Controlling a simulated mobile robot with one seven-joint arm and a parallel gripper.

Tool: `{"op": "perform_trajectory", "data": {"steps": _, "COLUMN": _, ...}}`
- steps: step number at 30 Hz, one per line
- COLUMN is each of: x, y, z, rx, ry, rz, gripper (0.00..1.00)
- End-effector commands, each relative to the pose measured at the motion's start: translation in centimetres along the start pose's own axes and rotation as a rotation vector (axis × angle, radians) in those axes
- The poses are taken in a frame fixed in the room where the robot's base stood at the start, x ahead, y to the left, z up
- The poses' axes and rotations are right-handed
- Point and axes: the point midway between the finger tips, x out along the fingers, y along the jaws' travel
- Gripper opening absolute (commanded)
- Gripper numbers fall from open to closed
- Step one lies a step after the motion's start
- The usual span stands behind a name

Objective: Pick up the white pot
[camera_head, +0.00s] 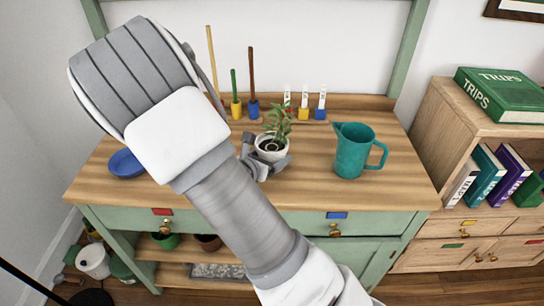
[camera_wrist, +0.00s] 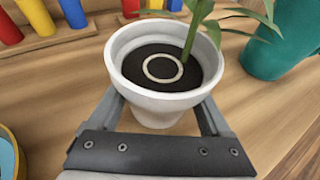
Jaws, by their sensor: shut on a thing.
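The white pot (camera_head: 270,152) holds dark soil and a green leafy plant, and stands upright over the middle of the wooden bench top. In the wrist view the white pot (camera_wrist: 160,102) fills the centre, with a pale ring on its soil. My gripper (camera_head: 265,163) is shut on the pot, with one finger on each side of its body below the rim. In the wrist view my gripper (camera_wrist: 158,112) shows its fingers beside the pot. I cannot tell whether the pot's base touches the bench top.
A teal jug (camera_head: 353,150) stands right of the pot. A blue bowl (camera_head: 127,163) lies at the left of the bench top (camera_head: 310,185). Coloured tools and small labelled holders (camera_head: 304,108) line the back. A bookshelf (camera_head: 440,130) stands at the right.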

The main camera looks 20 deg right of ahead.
Motion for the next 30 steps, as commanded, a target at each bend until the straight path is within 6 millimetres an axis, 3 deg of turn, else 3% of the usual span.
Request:
{"op": "perform_trajectory", "data": {"steps": 1, "x": 0.0, "y": 0.0, "z": 0.0, "rx": 0.0, "ry": 0.0, "rz": 0.0, "gripper": 0.24}}
{"op": "perform_trajectory", "data": {"steps": 5, "x": 0.0, "y": 0.0, "z": 0.0, "rx": 0.0, "ry": 0.0, "rz": 0.0, "gripper": 0.01}}
{"op": "perform_trajectory", "data": {"steps": 6, "x": 0.0, "y": 0.0, "z": 0.1, "rx": 0.001, "ry": -0.002, "rz": 0.0, "gripper": 0.0}}
{"op": "perform_trajectory", "data": {"steps": 17, "x": -0.3, "y": 0.0, "z": 0.8, "rx": 0.004, "ry": -0.002, "rz": 0.001, "gripper": 0.0}}
{"op": "perform_trajectory", "data": {"steps": 24, "x": -1.9, "y": 0.1, "z": 4.5, "rx": 0.007, "ry": -0.002, "rz": 0.002, "gripper": 0.0}}
{"op": "perform_trajectory", "data": {"steps": 30, "x": -4.7, "y": -4.1, "z": 5.8, "rx": 0.002, "ry": 0.001, "rz": 0.001, "gripper": 0.0}}
